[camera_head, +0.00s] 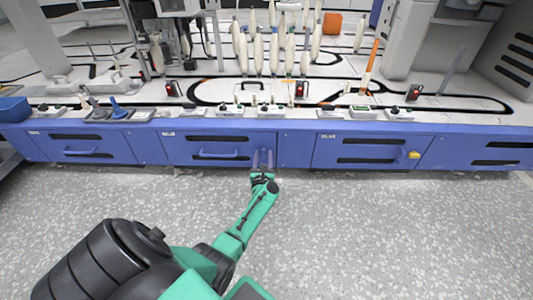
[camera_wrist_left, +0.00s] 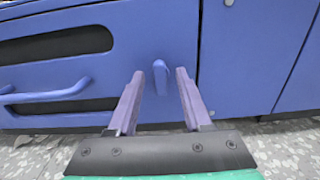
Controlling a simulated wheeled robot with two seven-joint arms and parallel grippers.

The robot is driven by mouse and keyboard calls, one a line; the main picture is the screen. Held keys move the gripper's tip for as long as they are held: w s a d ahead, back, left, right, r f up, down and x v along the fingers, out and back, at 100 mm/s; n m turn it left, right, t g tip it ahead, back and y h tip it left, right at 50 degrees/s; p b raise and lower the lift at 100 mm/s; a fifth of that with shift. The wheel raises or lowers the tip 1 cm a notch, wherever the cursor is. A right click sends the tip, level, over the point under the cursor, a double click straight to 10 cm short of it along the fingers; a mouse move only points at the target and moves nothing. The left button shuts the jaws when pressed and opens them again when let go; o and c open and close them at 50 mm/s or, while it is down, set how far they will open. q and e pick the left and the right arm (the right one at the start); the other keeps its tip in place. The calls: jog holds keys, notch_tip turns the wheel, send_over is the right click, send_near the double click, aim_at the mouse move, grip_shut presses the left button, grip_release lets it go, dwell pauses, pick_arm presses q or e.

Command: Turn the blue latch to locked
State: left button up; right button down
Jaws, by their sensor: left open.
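The blue latch (camera_wrist_left: 160,77) is a small rounded upright tab on the blue front panel in the left wrist view. It stands out from the panel to the right of a drawer handle. My left gripper (camera_head: 263,157) is open at the blue front in the head view. In the left wrist view its two purple-grey fingers (camera_wrist_left: 158,85) stand on either side of the latch, with a gap to each side. Whether the fingers reach past the latch in depth I cannot tell. In the head view the latch is too small to make out among the fingers.
A blue drawer handle (camera_wrist_left: 46,95) lies left of the latch, with dark slots above and below it. A vertical panel seam runs to its right. A yellow piece (camera_head: 413,155) sits on the front further right. The speckled floor (camera_head: 400,230) before the cabinet is clear.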

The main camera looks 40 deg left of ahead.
pick_arm(q)
jog(key=shift+s, duration=0.1)
grip_shut()
